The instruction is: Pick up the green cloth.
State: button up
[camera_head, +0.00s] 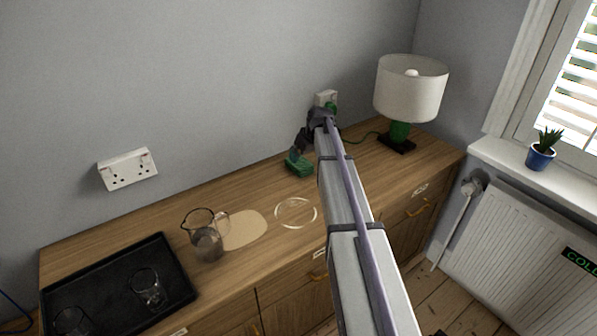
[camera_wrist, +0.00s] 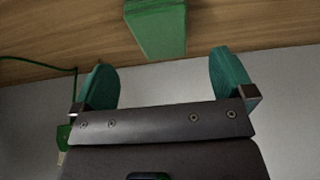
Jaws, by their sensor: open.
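The green cloth (camera_wrist: 157,28) looks like a folded, block-shaped piece on the wooden top at the upper middle of the wrist view. In the head view a green shape (camera_head: 300,164) shows at my arm's far end; I cannot tell there how much of it is cloth and how much is fingers. My gripper (camera_wrist: 165,76) is open, with one teal finger on each side. The cloth's near edge appears between and just beyond the fingertips, with visible gaps on both sides. I see no contact.
A lamp (camera_head: 408,90) stands right of my gripper, its green cord running to a wall socket (camera_head: 326,97). A glass jug (camera_head: 206,243), a tan puddle (camera_head: 243,229) and a pale ring (camera_head: 280,212) lie nearer. A black tray (camera_head: 95,272) holds glasses. The wall is close behind.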

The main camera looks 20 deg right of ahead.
aim_at(302, 164)
jog(key=shift+b+x, duration=0.35)
jog(key=shift+x, duration=0.9)
jog(key=b+x, duration=0.5)
jog(key=shift+s+f, duration=0.15)
jog(key=shift+f, duration=0.1)
jog(key=shift+r, duration=0.3)
jog(key=c, duration=1)
